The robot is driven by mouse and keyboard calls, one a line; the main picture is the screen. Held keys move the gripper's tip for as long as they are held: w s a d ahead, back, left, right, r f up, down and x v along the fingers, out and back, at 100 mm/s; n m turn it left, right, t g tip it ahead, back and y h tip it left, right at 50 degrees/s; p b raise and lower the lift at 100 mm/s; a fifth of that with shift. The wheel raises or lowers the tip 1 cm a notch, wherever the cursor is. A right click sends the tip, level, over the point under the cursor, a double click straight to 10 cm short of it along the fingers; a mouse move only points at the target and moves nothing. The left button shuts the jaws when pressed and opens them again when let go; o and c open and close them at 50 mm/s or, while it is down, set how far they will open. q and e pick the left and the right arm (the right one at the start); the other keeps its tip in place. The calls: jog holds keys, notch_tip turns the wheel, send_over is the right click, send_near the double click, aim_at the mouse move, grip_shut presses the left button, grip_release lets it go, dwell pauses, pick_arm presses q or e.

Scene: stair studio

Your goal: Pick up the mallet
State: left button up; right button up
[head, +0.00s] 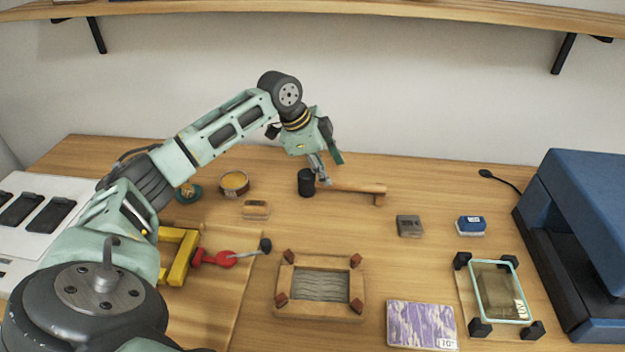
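The mallet lies on the wooden table near the back, with a black cylindrical head (306,183) at the left. Its wooden handle (355,188) points right and ends in a thicker wooden piece. My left gripper (331,171) is just above and behind the handle, close to the head. Its two fingers are spread apart, with nothing seen between them. One fingertip overlaps the handle near the head in the picture; I cannot tell if it touches. My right gripper is not in view.
A wooden frame with red corners (276,285), a purple patterned block (395,325), a small grey box (409,226) and a blue-and-white item (471,226) lie nearer. A blue machine (580,220) stands right.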

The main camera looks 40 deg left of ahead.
aim_at(344, 186)
pick_arm(q)
jog(key=x, duration=0.3)
jog(key=p+x, duration=0.1)
jog(key=x, duration=0.1)
jog(key=shift+s+d+f, duration=0.15)
jog(key=shift+s+f, duration=0.05)
jog(key=shift+f, duration=0.1)
jog(key=shift+r, duration=0.1)
grip_shut()
